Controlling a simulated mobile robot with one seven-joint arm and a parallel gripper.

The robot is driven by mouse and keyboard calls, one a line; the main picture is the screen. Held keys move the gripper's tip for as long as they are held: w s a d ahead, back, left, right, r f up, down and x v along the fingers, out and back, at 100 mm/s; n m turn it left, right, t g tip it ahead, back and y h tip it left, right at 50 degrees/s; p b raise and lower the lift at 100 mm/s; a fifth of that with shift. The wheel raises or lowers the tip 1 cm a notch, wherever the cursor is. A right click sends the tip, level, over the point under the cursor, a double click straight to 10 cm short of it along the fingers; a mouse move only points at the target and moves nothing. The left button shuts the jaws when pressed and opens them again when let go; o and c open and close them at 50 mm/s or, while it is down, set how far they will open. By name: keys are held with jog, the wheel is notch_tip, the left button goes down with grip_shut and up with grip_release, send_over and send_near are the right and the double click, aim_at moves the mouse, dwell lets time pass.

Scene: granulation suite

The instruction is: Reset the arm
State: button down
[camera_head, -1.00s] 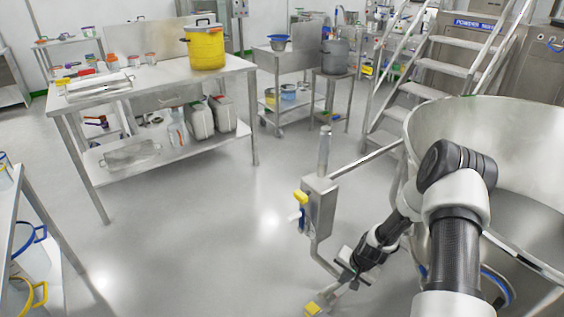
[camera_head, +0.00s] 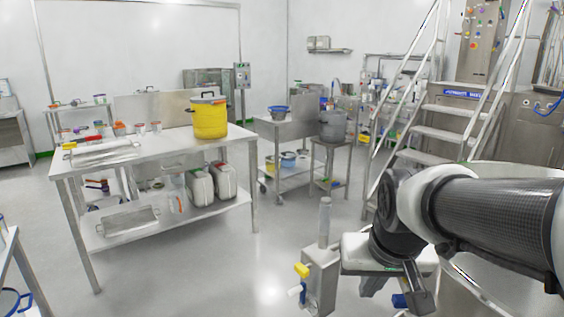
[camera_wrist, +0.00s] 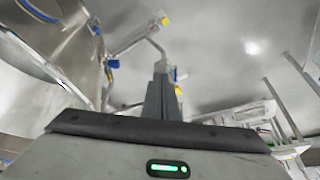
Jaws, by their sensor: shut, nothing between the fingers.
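My gripper (camera_wrist: 161,72) shows in the wrist view with its two dark fingers pressed together and nothing between them. My arm (camera_head: 490,215) reaches in from the right edge of the head view and bends at a dark joint in front of the large steel vessel. Below the bent arm, a steel post with yellow and blue handles (camera_head: 319,275) stands close to my wrist.
The large steel vessel (camera_head: 520,174) is partly hidden behind my arm. Steel stairs (camera_head: 440,133) stand behind it. On the left, a steel table (camera_head: 165,147) carries a yellow drum (camera_head: 208,118). A grey pot (camera_head: 333,125) sits farther back. The middle floor is clear.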

jog(key=s+a+r+n, duration=0.1)
jog(key=s+r, duration=0.2)
jog(key=s, duration=0.6)
notch_tip(320, 180, up, 19)
jog(key=p, duration=1.9)
jog(key=shift+s+t, duration=0.25)
jog(key=shift+t, duration=0.05)
